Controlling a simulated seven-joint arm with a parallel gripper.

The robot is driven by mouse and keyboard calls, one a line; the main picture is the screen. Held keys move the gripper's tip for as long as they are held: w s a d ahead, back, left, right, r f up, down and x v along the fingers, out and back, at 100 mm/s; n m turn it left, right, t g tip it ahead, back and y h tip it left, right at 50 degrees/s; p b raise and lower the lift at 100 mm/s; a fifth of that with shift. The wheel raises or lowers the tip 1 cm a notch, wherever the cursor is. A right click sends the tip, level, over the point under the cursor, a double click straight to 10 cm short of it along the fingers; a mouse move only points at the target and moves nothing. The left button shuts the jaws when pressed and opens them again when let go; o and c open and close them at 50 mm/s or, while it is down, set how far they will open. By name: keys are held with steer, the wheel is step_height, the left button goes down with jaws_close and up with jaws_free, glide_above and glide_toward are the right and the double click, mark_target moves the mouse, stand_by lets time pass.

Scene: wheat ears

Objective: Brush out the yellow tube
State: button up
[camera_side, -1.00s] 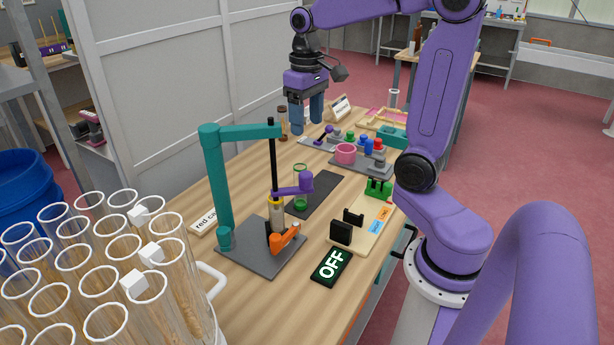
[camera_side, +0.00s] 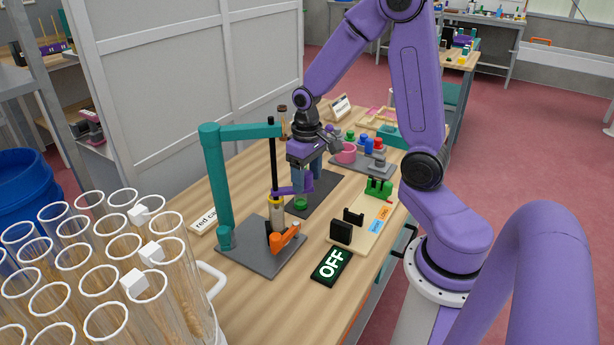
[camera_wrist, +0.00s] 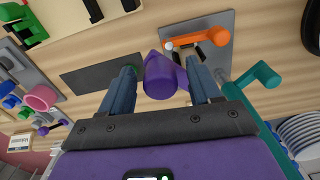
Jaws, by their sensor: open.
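The yellow-ringed tube (camera_side: 277,214) stands upright on the grey base of the teal stand (camera_side: 220,180), with an orange clamp (camera_side: 284,238) at its foot. A black vertical rod (camera_side: 273,155) hangs from the stand's arm above the tube. A purple handle (camera_side: 283,190) projects from the rod toward my gripper (camera_side: 307,192). In the wrist view, the handle's rounded end (camera_wrist: 160,78) lies between the fingers of my gripper (camera_wrist: 162,78), which are open with gaps beside it. The orange clamp also shows there (camera_wrist: 196,40); the tube is not clear there.
A green-ringed tube (camera_side: 300,204) stands on a dark mat (camera_side: 325,190), largely hidden by my fingers. An OFF sign (camera_side: 331,264) and a board with a green block (camera_side: 379,188) are nearer the front edge. A pink cup (camera_side: 345,153) and colored pieces are behind.

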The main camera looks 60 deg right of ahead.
mark_target(307, 173)
steer(key=shift+f, duration=0.15)
jaws_close()
step_height(307, 173, up, 14)
steer(key=shift+f, duration=0.2)
stand_by(0.5)
jaws_free()
